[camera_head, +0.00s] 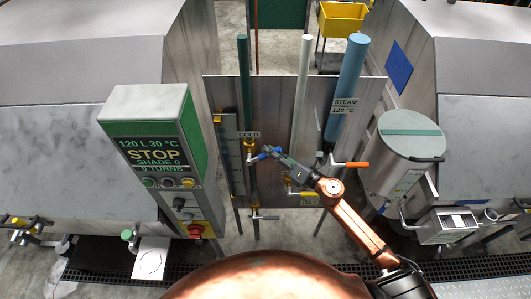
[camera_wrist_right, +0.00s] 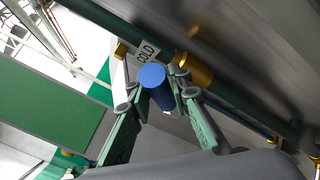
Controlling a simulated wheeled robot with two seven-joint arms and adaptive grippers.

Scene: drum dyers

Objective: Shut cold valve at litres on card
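The cold valve (camera_head: 250,147) is a brass body on a green pipe under a COLD label (camera_head: 249,134). Its blue lever handle (camera_head: 259,156) points right and slightly up. My right gripper (camera_head: 268,151) is at the handle's outer end. In the right wrist view, the blue handle (camera_wrist_right: 155,80) sits between the two fingers of my right gripper (camera_wrist_right: 157,92), with pads close against both sides. No card with readable litres shows. My left gripper is not in view.
A blue STEAM pipe (camera_head: 345,85) with an orange lever (camera_head: 350,164) stands to the right. A gauge tube (camera_head: 228,155) is left of the cold pipe. A lower valve (camera_head: 265,217) is beneath.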

